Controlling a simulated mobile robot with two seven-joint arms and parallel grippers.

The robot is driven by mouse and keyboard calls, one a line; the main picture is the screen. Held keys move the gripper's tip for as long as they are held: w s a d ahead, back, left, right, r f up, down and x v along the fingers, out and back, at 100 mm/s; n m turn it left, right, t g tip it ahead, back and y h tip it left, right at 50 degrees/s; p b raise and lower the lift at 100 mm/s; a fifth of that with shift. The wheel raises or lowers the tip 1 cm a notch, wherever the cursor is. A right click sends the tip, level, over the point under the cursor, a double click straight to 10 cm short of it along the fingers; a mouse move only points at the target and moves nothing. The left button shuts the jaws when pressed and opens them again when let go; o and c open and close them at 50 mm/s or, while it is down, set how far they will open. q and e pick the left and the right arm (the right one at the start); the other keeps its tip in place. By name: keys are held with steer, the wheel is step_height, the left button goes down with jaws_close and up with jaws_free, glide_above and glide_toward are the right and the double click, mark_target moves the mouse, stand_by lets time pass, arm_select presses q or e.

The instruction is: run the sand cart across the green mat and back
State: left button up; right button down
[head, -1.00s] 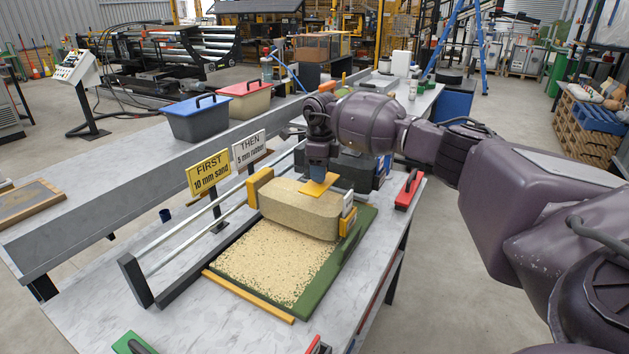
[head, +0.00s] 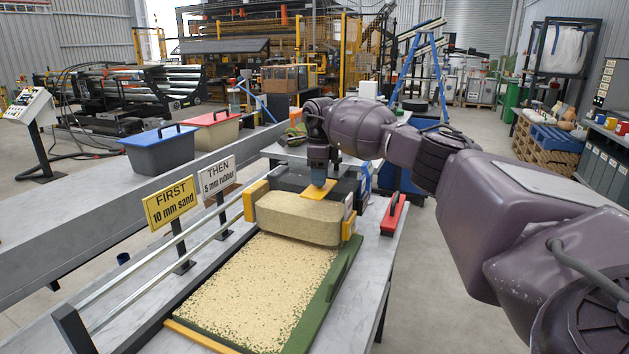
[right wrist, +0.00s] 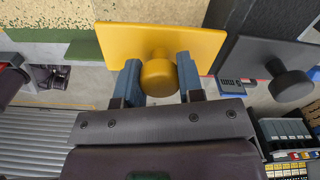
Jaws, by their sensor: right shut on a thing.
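The sand cart (head: 298,217) is a long sand-coloured box with yellow end pieces. It spans the far end of the green mat (head: 331,300). Pale sand (head: 258,287) covers most of the mat in front of the cart, with bare green along the right edge. My right gripper (head: 318,182) is above the cart at its yellow plate. In the right wrist view, its blue fingers (right wrist: 158,82) are shut on the round yellow knob (right wrist: 158,75) of that plate (right wrist: 120,45). My left gripper is not in view.
Silvery rails (head: 165,248) run along the mat's left side. A black plate with a knob (right wrist: 290,84) is close beside the yellow one. Signs (head: 170,204) stand left of the rails. A red-handled tool (head: 393,214) lies on the table's right side.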

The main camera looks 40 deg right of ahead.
steer(key=shift+d+r, duration=0.2)
steer(key=shift+r, duration=0.1)
steer(key=c, duration=1.1)
jaws_free()
steer(key=o, duration=0.4)
steer(key=shift+w+d+f, duration=0.1)
steer(key=shift+d+f, duration=0.05)
steer(key=shift+c, duration=0.2)
step_height(320, 180, up, 11)
steer(key=shift+p, duration=0.35)
steer(key=shift+f, duration=0.1)
